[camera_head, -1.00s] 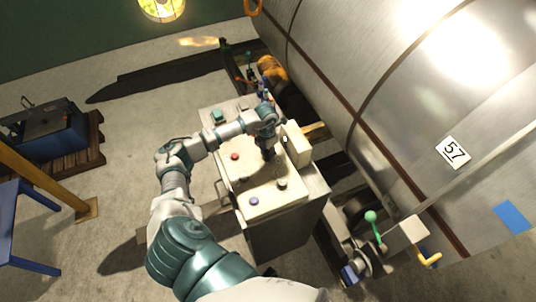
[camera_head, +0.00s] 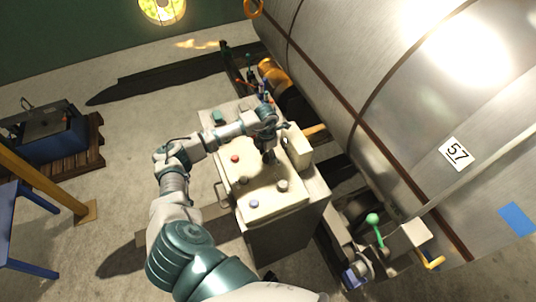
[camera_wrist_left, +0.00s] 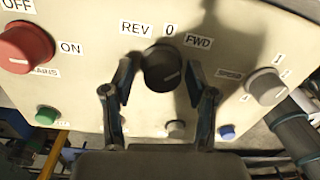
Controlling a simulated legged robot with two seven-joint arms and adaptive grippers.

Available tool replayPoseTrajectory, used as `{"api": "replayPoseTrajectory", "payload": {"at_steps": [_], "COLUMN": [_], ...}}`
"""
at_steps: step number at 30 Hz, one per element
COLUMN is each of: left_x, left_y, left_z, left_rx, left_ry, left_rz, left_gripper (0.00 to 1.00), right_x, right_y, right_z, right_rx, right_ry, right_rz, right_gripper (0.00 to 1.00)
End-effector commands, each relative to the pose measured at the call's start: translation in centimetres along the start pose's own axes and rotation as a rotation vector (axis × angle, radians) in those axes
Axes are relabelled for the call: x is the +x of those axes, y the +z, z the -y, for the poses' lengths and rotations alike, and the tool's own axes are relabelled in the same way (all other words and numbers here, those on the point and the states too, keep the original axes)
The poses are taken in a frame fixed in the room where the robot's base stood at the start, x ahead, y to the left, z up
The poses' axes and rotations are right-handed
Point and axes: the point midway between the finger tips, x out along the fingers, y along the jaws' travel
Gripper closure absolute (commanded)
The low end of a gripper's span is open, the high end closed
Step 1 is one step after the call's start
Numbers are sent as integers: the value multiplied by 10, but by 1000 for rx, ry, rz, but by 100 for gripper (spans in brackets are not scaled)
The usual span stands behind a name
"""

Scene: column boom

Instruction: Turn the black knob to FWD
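The black knob (camera_wrist_left: 161,68) shows in the left wrist view on a cream panel (camera_wrist_left: 85,15). The labels REV (camera_wrist_left: 135,29), 0 (camera_wrist_left: 169,29) and FWD (camera_wrist_left: 199,41) are above it. My left gripper (camera_wrist_left: 160,75) has one finger on each side of the knob. Its fingers are apart, with a narrow gap showing beside the knob. I cannot tell clearly which label the knob points to. In the head view my left gripper (camera_head: 268,157) is over the control box (camera_head: 275,205) and hides the knob. My right gripper is not in view.
A red OFF/ON knob (camera_wrist_left: 22,47) is left of the black knob, and a grey knob (camera_wrist_left: 265,86) is right. Green (camera_wrist_left: 47,116) and blue (camera_wrist_left: 226,132) buttons are below. A large metal drum (camera_head: 400,110) stands right of the box. Open floor (camera_head: 130,130) lies left.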

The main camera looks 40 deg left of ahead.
Motion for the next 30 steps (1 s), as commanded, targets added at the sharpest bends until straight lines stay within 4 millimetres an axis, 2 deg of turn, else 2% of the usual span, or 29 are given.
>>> {"api": "replayPoseTrajectory", "payload": {"at_steps": [8, 11, 14, 24, 30], "left_x": [-2, -8, -22, -95, -116], "left_y": [2, 3, 3, 2, 1], "left_z": [0, 1, 0, -2, -2], "left_rx": [0, 0, 0, 0, 0], "left_ry": [0, 0, 2, 0, -2], "left_rz": [5, 8, 9, 9, 4], "left_gripper": [37, 37, 37, 37, 37], "right_x": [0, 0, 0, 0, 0], "right_y": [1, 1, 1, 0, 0], "right_z": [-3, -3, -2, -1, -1], "right_rx": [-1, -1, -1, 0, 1], "right_ry": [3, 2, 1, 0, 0], "right_rz": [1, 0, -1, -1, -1], "right_gripper": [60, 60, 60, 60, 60]}}
